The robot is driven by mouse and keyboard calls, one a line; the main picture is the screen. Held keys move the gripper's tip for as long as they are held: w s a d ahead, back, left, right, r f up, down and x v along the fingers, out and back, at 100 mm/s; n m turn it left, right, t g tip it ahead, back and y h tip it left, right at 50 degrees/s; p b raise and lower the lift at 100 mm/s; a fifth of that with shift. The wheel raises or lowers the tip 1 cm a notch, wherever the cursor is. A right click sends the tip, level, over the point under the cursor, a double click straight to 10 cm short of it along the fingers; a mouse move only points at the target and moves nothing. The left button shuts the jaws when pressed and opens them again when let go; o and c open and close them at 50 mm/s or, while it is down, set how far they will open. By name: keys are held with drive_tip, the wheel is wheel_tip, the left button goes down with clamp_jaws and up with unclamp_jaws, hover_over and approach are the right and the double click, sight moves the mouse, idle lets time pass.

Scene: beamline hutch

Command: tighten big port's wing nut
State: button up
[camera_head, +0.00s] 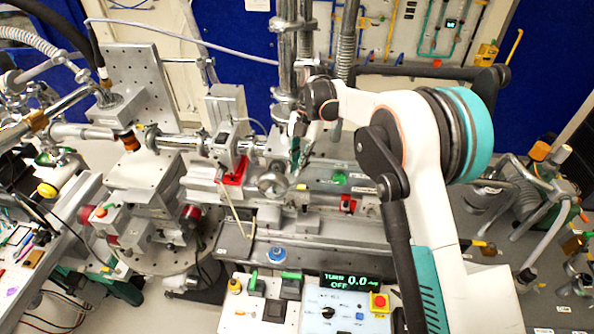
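My arm reaches in from the right, and my gripper (299,130) is small in the picture, beside the steel pipework near the centre. Its fingers are too small and crowded by metal parts to show whether they are open or shut. A silver round fitting (272,182) sits on the beamline bench just below and left of my gripper. I cannot make out which fitting is the big port, and I cannot pick out its wing nut. A control box (345,302) at the front has a display (347,281) reading "TURN 0.0" and "OFF".
A vertical steel column (287,45) and a ribbed hose (347,40) stand just behind my gripper. A red bracket (235,172) is to its left.

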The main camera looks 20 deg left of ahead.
sight(296, 178)
drive_tip(key=shift+x, duration=1.6)
clamp_jaws()
